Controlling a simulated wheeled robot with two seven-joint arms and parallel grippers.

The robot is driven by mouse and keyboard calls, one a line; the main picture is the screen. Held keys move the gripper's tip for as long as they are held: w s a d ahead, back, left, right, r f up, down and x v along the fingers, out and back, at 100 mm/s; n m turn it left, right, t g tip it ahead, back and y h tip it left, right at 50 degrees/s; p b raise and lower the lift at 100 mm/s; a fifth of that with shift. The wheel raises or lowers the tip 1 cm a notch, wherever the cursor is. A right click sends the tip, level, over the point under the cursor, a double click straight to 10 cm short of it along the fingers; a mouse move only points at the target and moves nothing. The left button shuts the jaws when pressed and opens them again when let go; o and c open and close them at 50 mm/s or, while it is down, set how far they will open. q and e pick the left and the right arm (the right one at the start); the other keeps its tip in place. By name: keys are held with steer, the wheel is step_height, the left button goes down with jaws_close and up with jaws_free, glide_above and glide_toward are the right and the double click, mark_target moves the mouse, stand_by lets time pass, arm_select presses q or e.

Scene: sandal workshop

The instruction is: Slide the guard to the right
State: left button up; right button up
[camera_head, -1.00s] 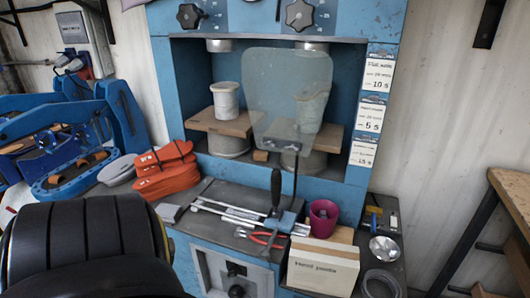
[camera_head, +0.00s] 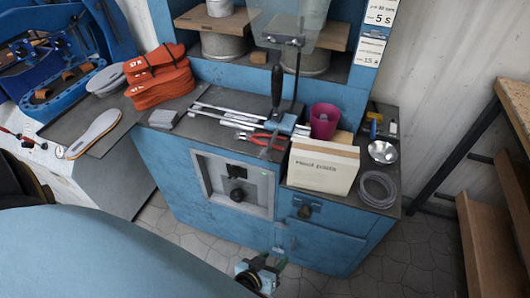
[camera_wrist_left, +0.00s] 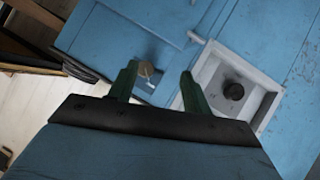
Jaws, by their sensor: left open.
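The guard (camera_head: 290,27) is a clear, greyish panel at the top of the head view, cut off by the frame edge. It hangs in front of the blue press, before the right-hand roll, on a thin dark rod (camera_head: 297,75) rising from the bench. A black upright handle (camera_head: 276,86) stands at the rod's foot. My left gripper (camera_head: 266,268) is low in front of the blue cabinet, well below the guard and apart from it. In the left wrist view its green fingers (camera_wrist_left: 158,72) are spread with nothing between them. My right gripper is out of view.
A wooden shelf unit (camera_head: 489,226) stands at right. The floor before the cabinet is open.

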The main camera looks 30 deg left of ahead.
arm_select(q)
steer(key=w+a+r+n+t+y+b, duration=0.25)
steer(key=w+r+n+t, duration=0.2)
steer(key=r, duration=0.65)
steer(key=n+y, duration=0.5)
glide_toward(268, 148)
steer(key=shift+t, duration=0.35)
steer(key=x, duration=0.6)
steer(key=f+x, duration=0.1)
steer(key=x, duration=0.3)
steer(key=shift+s+a+f, duration=0.1)
steer(key=shift+a, duration=0.05)
steer(key=shift+c, duration=1)
jaws_close()
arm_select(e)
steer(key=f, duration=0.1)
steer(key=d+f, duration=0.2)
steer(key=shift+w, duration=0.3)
